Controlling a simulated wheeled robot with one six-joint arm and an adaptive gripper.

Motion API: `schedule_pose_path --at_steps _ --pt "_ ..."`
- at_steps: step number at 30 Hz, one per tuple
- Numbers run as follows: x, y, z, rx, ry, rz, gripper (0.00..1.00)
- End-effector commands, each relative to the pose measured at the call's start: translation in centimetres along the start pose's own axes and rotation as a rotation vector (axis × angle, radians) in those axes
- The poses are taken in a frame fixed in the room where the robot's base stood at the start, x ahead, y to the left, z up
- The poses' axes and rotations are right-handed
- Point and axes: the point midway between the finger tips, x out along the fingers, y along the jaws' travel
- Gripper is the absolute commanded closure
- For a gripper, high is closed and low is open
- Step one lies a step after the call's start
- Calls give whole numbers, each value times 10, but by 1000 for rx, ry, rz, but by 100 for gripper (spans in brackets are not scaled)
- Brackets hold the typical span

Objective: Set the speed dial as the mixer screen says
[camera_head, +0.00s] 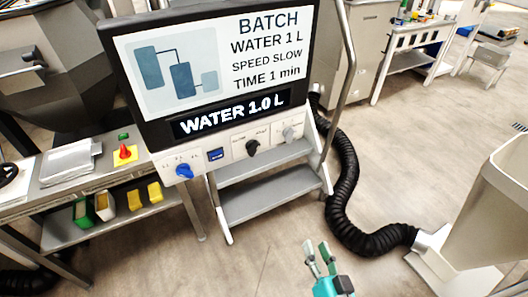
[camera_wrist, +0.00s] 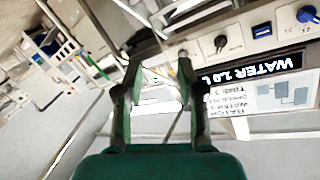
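The mixer screen (camera_head: 215,60) reads BATCH, WATER 1 L, SPEED SLOW, TIME 1 min. The strip display (camera_head: 232,115) below it reads WATER 1.0 L. Under it is a white control panel (camera_head: 232,149) with a blue knob (camera_head: 184,171) at left, a black dial (camera_head: 252,147) in the middle and a grey knob (camera_head: 288,133) at right. The dial labels are too small to read, so I cannot tell which one is speed or its setting. The black dial also shows in the wrist view (camera_wrist: 220,42). My gripper (camera_head: 316,245) is open and empty, below and apart from the panel.
A small blue switch (camera_head: 215,155) sits between the blue knob and black dial. Metal steps (camera_head: 270,195) stand under the panel. A black hose (camera_head: 345,190) curves over the floor. A side table (camera_head: 100,170) with a red-topped button stands at left. A pale bin (camera_head: 495,200) is at right.

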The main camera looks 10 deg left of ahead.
Motion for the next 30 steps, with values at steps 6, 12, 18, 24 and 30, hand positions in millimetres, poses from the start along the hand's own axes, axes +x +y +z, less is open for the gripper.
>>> schedule_pose_path --at_steps 6,12,18,24,30 --pt "70 -52 -42 66 -9 -147 61" --pt "108 -95 -73 100 -31 -255 61" --pt "122 -115 -88 113 -45 -305 61" --pt "138 -122 -89 113 -47 -311 61" --pt "170 -133 -88 113 -48 -311 61"
